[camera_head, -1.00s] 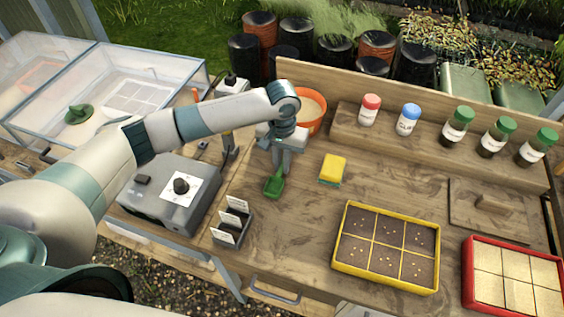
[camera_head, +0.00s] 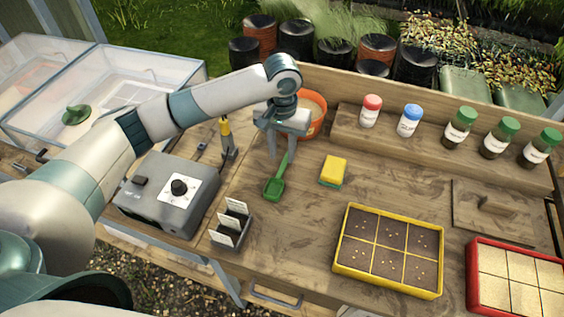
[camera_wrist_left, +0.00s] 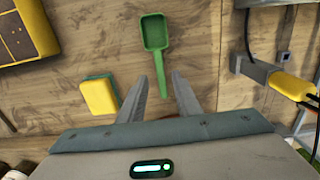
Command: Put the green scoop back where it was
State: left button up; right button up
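The green scoop (camera_head: 275,184) lies on the wooden bench, its handle pointing up toward the orange pot. In the left wrist view the scoop (camera_wrist_left: 155,35) lies ahead of the fingers, with its handle end between the two fingertips. My left gripper (camera_head: 281,157) is open, above the handle end, with both fingers apart from the scoop; its open fingers also show in the left wrist view (camera_wrist_left: 166,82). My right gripper is not in view.
A yellow sponge (camera_head: 333,170) lies just right of the scoop. A label holder (camera_head: 231,224) and a grey box with a knob (camera_head: 168,196) stand left. An orange pot (camera_head: 315,117) is behind my gripper. A yellow-framed seed tray (camera_head: 388,290) is at front right.

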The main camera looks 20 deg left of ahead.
aim_at(282, 168)
pick_arm(q)
notch_tip(282, 168, up, 6)
jog(key=shift+b, duration=0.55)
jog(key=shift+f, duration=0.1)
